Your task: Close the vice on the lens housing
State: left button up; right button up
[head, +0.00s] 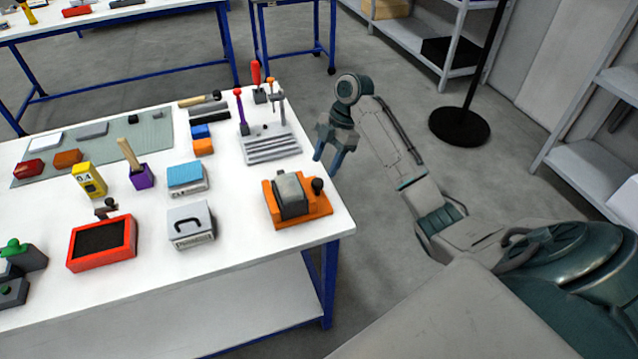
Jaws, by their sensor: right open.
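An orange fixture (318,207) with a black knob on its right side sits near the table's right front corner; it looks like the vice. A grey block (290,193) with a rounded top sits in it and may be the lens housing. I cannot tell from here whether the jaws touch it. My right gripper (328,164) is open and empty, pointing down just beyond the table's right edge, behind and to the right of the orange fixture and clear of it. My left gripper is not in view.
A grey slotted rack (270,147) with upright tools stands behind the fixture. A grey box with a black handle (191,222), a blue-topped box (187,176) and a red tray (101,242) lie to its left. Open floor lies right of the table.

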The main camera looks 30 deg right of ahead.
aim_at(318, 181)
pick_arm(q)
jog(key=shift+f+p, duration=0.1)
jog(key=shift+p, duration=0.3)
pick_arm(e)
jog(key=x, duration=0.5)
jog(key=shift+a+f, duration=0.15)
jog(key=shift+f, duration=0.15)
jog(key=c, duration=1)
jog(key=shift+o, duration=0.2)
jog(key=shift+r+m+t+p, duration=0.3)
jog(key=shift+m+p, duration=0.5)
jog(key=shift+p, duration=0.45)
jog(key=shift+f+m+t+p, duration=0.3)
jog(key=shift+m+p, duration=0.15)
jog(key=shift+m, duration=0.35)
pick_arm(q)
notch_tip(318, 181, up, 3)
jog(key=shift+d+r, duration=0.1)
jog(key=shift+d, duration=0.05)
pick_arm(e)
jog(key=o, duration=1)
jog(key=shift+c, duration=0.2)
